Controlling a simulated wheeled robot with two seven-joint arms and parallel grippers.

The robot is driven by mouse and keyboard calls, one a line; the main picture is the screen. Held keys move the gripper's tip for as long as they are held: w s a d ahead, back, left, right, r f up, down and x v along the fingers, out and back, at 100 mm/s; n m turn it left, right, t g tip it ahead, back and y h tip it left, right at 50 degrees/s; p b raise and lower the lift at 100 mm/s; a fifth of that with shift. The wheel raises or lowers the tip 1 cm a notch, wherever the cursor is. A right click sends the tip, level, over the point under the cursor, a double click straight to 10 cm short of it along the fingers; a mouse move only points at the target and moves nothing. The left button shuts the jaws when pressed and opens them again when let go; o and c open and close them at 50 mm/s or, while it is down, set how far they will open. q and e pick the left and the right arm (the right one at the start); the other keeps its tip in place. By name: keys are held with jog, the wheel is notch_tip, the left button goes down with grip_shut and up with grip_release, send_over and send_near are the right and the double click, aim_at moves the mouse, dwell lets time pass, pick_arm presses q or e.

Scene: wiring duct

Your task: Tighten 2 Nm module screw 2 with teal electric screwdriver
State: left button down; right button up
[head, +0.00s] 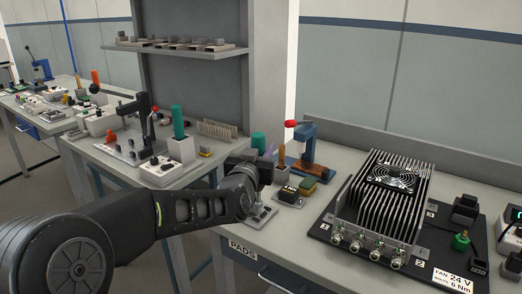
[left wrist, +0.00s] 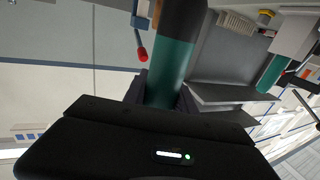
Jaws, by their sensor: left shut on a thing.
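My left gripper (head: 254,190) is over the bench near the PADS label, low above a small grey plate (head: 262,216). In the left wrist view it is shut on a teal and black cylinder, the teal electric screwdriver (left wrist: 170,72). In the head view a teal end (head: 258,141) shows just above the gripper and appears to be the same tool; its tip is hidden. A second teal handle (head: 178,122) stands upright in a grey holder on the left bench. I cannot pick out a 2 Nm label or module screw 2. My right gripper is not in view.
A finned heatsink unit with a fan (head: 388,195) stands on a black board at right, labelled 24 V and 6 Nm.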

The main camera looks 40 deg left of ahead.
aim_at(261, 134)
pick_arm(q)
jog(key=shift+b, duration=0.3)
jog(key=shift+f+b, duration=0.65)
jog(key=shift+b, duration=0.15)
dwell(0.8)
jog(key=shift+f, duration=0.25)
dwell(0.6)
jog(key=shift+b, duration=0.5)
dwell(0.6)
jog(key=shift+r+p, duration=2.2)
jog(key=shift+r, duration=0.9)
